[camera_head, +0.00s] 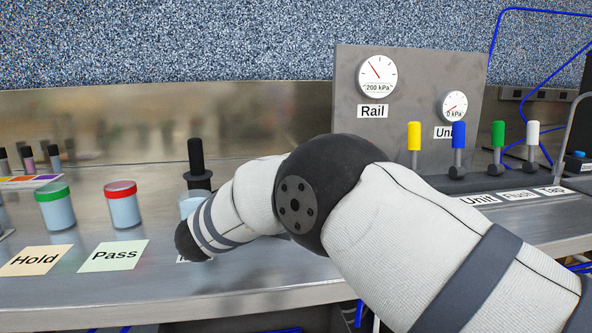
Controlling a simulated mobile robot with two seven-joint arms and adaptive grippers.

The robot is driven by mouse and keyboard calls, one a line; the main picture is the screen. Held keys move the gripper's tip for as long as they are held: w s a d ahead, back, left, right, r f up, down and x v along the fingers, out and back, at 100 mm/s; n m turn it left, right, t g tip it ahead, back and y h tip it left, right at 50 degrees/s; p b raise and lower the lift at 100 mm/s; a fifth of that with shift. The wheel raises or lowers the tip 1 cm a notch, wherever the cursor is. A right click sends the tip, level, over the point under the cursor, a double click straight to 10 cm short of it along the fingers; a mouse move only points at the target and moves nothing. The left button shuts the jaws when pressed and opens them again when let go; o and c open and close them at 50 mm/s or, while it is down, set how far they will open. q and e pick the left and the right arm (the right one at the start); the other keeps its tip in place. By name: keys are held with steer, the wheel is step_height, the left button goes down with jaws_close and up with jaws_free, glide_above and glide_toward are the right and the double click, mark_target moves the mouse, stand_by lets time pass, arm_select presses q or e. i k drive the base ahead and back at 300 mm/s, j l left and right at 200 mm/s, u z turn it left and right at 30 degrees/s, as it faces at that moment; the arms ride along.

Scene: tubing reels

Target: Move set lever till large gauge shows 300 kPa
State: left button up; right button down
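The large gauge (378,75), labelled Rail, is on a grey panel and reads 200 kPa. A smaller gauge (454,106) to its right reads 0 kPa. A yellow-topped lever (414,137) stands left of a blue lever (458,137), a green lever (498,135) and a white lever (532,134). The yellow lever's base and label are hidden behind my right arm, so I cannot read which lever is the set lever. My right arm crosses the front of the bench from the right. Neither gripper shows.
A green-lidded jar (56,208) stands behind the Hold card (36,260), and a red-lidded jar (122,206) behind the Pass card (113,256). A black-handled device (196,158) stands behind my arm. Blue tubing (500,60) loops at the right.

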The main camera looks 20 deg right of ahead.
mark_target(413, 128)
steer(key=k, duration=1)
